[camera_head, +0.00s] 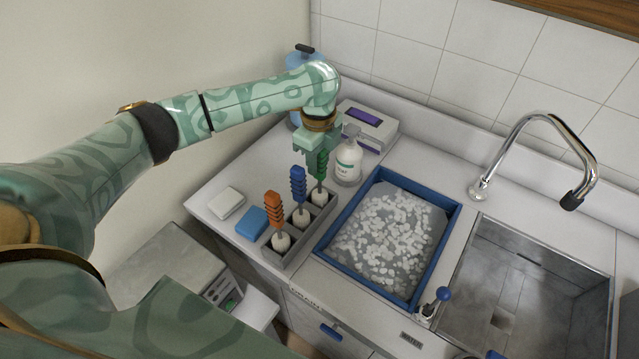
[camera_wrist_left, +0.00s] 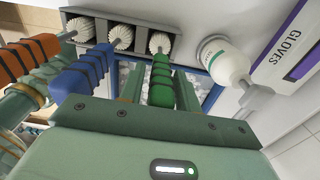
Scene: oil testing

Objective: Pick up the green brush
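The green brush (camera_head: 321,165) stands upright in the rightmost, farthest slot of a grey holder (camera_head: 293,256). Its white bristle end is down and its ribbed green handle is up. My left gripper (camera_head: 317,150) is at the top of this handle. In the left wrist view, the handle (camera_wrist_left: 161,88) lies between the two fingers of my left gripper (camera_wrist_left: 160,86), with a visible gap beside it, so the gripper looks open around it. The blue brush (camera_head: 298,184) and the orange brush (camera_head: 274,210) stand in the same holder. My right gripper does not show.
A white pump bottle (camera_head: 348,162) stands close to the right of the green brush, before a glove box (camera_head: 368,124). A blue-rimmed tray (camera_head: 449,238) lies right of the holder, then the sink (camera_head: 530,290). A blue sponge (camera_head: 252,222) and a white block (camera_head: 227,203) lie left.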

